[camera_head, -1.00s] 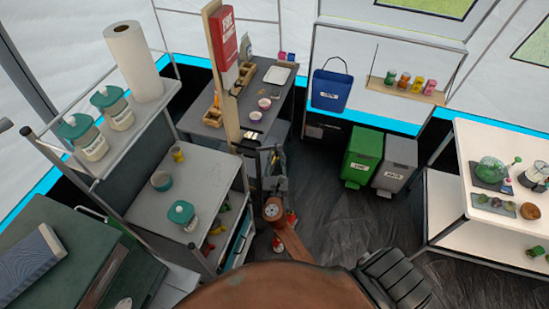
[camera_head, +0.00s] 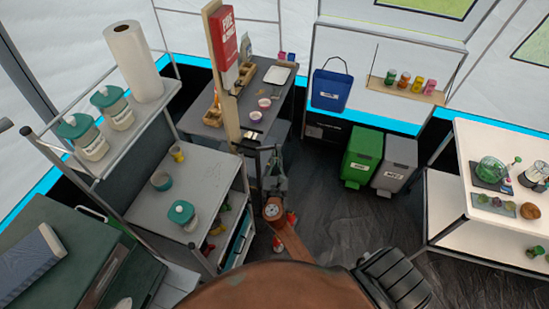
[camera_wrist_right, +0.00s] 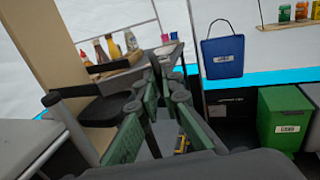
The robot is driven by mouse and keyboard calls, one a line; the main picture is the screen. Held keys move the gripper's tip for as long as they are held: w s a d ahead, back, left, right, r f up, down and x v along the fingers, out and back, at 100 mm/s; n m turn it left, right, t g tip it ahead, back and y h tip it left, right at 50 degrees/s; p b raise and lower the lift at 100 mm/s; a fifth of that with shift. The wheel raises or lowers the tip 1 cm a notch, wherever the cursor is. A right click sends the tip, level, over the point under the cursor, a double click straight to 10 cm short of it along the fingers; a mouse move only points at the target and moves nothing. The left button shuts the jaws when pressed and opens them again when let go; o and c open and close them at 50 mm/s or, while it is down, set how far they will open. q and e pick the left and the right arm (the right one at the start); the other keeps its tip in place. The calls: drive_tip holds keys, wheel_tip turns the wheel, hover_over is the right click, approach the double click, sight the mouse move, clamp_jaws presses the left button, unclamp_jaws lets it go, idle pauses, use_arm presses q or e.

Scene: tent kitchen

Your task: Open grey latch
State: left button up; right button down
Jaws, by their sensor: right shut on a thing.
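The grey latch (camera_wrist_right: 107,68) appears as a dark bar beside the tall wooden post (camera_wrist_right: 38,40) in the right wrist view. It is small and partly hidden. My right gripper (camera_wrist_right: 155,72) is in front of it, its green-sided fingers close together on a dark piece that seems to be the latch's end. In the head view my right gripper (camera_head: 275,160) is beside the lower part of the post, in front of the grey desk. The exact contact is hidden by the fingers. My left gripper is not in view.
A grey shelf cart (camera_head: 205,165) with jars stands close on the left. The grey desk (camera_head: 275,100) holds bottles and small bowls. A green bin (camera_head: 362,155) and a grey bin (camera_head: 396,165) stand behind to the right. The dark floor (camera_head: 330,215) between them is clear.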

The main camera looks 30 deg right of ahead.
drive_tip(key=shift+s, duration=0.1)
drive_tip(key=shift+s+a, duration=0.25)
drive_tip(key=shift+a, duration=0.25)
drive_tip(key=shift+s+a, duration=0.25)
drive_tip(key=shift+a, duration=0.25)
drive_tip(key=c, duration=2.1)
unclamp_jaws()
drive_tip(key=shift+w+a, duration=0.15)
drive_tip(key=v, duration=1.2)
